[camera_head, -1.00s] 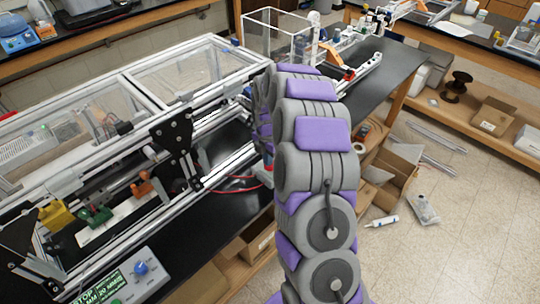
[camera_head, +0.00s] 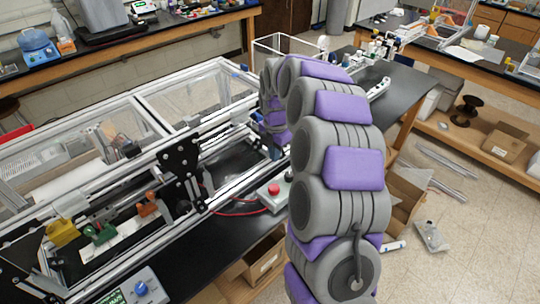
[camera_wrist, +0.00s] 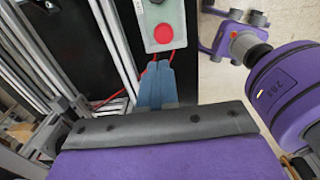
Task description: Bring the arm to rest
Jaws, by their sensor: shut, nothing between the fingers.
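My arm, grey and purple, rises on the right side of the head view and bends over toward the extrusion frame (camera_head: 180,150). In the wrist view my gripper (camera_wrist: 155,88) shows as two blue-grey fingers pressed together, with nothing between them. It points down past the black bench top, near a grey control box (camera_wrist: 160,20) with a red button (camera_wrist: 163,34). In the head view the gripper is mostly hidden behind my arm. The same box shows there beside my arm (camera_head: 272,196).
The frame has clear panels, with yellow, green and orange clamps (camera_head: 100,233) inside. A control box with a blue knob (camera_head: 135,290) stands at the front. A clear open-topped box (camera_head: 285,48) stands behind my arm. Cardboard boxes (camera_head: 408,190) lie on the floor at right.

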